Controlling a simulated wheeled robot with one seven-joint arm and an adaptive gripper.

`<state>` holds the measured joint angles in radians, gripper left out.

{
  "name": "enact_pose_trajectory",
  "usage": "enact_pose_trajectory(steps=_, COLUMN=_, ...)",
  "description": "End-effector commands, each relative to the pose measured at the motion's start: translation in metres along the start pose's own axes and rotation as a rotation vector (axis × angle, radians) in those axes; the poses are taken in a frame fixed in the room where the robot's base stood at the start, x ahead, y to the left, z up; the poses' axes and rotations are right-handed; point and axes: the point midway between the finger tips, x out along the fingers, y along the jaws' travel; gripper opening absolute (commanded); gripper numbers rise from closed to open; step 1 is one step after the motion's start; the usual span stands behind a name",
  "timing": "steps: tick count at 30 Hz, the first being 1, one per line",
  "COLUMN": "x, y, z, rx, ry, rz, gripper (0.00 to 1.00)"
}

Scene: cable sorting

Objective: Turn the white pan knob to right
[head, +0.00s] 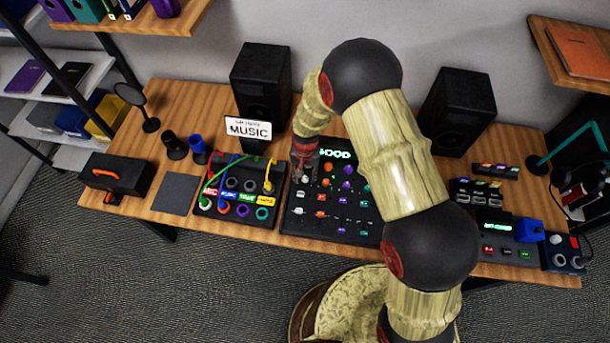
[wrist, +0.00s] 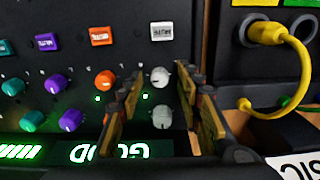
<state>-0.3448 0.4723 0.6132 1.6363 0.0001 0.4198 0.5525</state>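The mixer panel (head: 330,225) is black with a lit green display and colored knobs. Two white knobs show in the wrist view: one nearer the display (wrist: 162,117) and one farther from it (wrist: 160,77). I cannot tell which is the pan knob. My gripper (wrist: 161,92) is open, one finger on each side of this white column. Both white knobs show in the gap between the fingers, and I see no clear contact. In the head view my gripper (head: 304,160) is over the panel's upper left corner and hides part of it.
An orange knob (wrist: 104,80) is close beside the left finger. A patch box (head: 235,211) with plugged cables stands left of the panel; its yellow cable (wrist: 285,45) shows in the wrist view. A MUSIC sign (head: 248,129) and black speakers (head: 262,80) stand behind.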

Motion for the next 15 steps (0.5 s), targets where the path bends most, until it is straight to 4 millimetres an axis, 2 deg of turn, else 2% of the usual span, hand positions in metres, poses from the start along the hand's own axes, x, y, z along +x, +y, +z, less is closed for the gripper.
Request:
enact_pose_trajectory(steps=5, x=-0.015, y=-0.001, z=-0.002, rx=0.0, ry=0.004, rz=-0.002, gripper=0.36)
enact_pose_trajectory(steps=15, x=-0.081, y=-0.001, z=-0.001, rx=0.0, ry=0.003, rz=-0.002, gripper=0.36)
